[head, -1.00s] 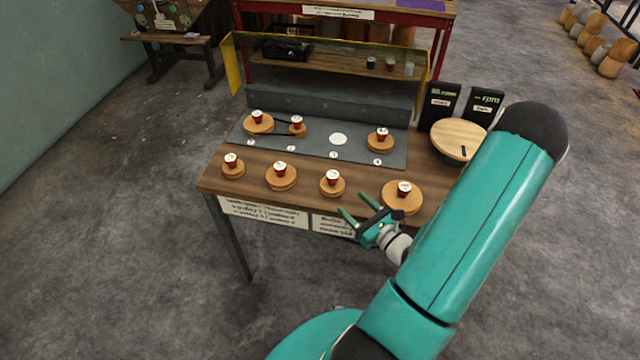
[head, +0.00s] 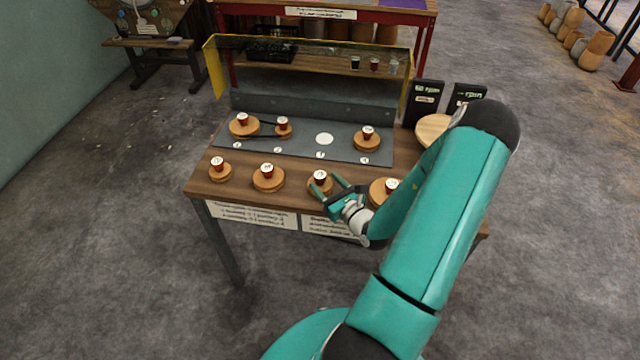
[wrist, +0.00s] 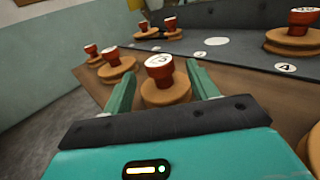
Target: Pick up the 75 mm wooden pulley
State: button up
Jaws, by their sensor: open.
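A round wooden pulley with a red hub and white top label is third from the left in the front row on the bench; its disc shows in the wrist view (wrist: 167,93). The label is too small to read surely, so I cannot confirm it is the 75 mm one. My gripper (head: 323,186) is open, its green fingers pointing at this pulley from the front. In the wrist view the fingers (wrist: 160,72) flank the pulley left and right, with nothing held. Other front-row pulleys are a small one (head: 220,173), a medium one (head: 268,181) and a larger one (head: 380,191), partly behind my arm.
A grey plate (head: 300,149) behind the row carries a belted pair of pulleys (head: 244,126) and a single pulley (head: 366,142). A clear guard with yellow ends (head: 214,72) stands behind it. A large wooden disc (head: 432,130) and black boxes (head: 424,100) are at right.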

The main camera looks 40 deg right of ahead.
aim_at(324, 180)
jog(key=w, duration=0.3)
jog(key=shift+w+d, duration=0.25)
jog(key=shift+d, duration=0.05)
jog(key=c, duration=1.1)
jog(key=shift+r, duration=0.2)
